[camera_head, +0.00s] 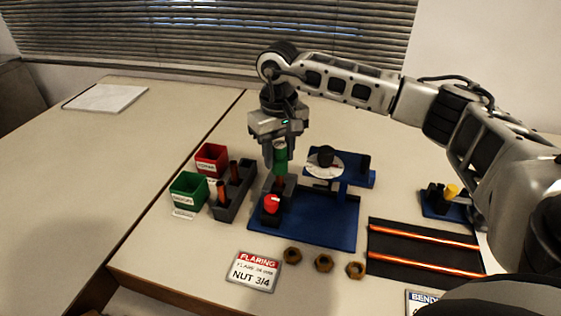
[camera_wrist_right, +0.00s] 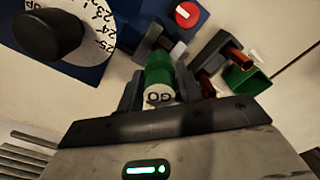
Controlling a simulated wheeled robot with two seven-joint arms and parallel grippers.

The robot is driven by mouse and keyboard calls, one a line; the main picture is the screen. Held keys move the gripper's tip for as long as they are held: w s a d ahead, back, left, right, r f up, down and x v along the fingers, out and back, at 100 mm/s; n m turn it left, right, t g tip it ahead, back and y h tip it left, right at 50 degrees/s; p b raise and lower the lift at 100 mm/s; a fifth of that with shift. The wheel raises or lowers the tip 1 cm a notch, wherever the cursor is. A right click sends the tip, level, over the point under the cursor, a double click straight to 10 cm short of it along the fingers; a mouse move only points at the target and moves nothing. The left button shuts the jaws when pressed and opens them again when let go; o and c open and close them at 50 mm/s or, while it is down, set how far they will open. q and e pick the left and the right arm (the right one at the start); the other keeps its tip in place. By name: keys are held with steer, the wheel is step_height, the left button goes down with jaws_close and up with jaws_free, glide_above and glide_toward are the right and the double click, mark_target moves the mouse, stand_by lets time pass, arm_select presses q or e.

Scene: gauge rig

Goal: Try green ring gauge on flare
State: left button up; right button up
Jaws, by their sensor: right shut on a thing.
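My right gripper (camera_head: 281,148) points down over the blue flaring rig (camera_head: 320,222). It is shut on the green ring gauge (camera_head: 281,160), which is upright. In the right wrist view the green gauge (camera_wrist_right: 158,72) sits between the fingers, with a white end marked GO. Just below it a short copper-coloured tube end (camera_head: 279,182) shows in the rig's dark clamp. The gauge is over or around this tube; I cannot tell whether it is seated. The flare itself is hidden by the gauge. My left gripper is not in view.
A red knob (camera_head: 271,203) is in front of the clamp, a dial (camera_head: 324,165) to its right. Red (camera_head: 211,160) and green (camera_head: 188,191) bins and a dark rack (camera_head: 234,199) with copper pieces stand left.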

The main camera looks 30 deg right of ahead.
mark_target(279, 144)
steer(key=shift+r+p, duration=1.3)
steer(key=shift+r, duration=0.9)
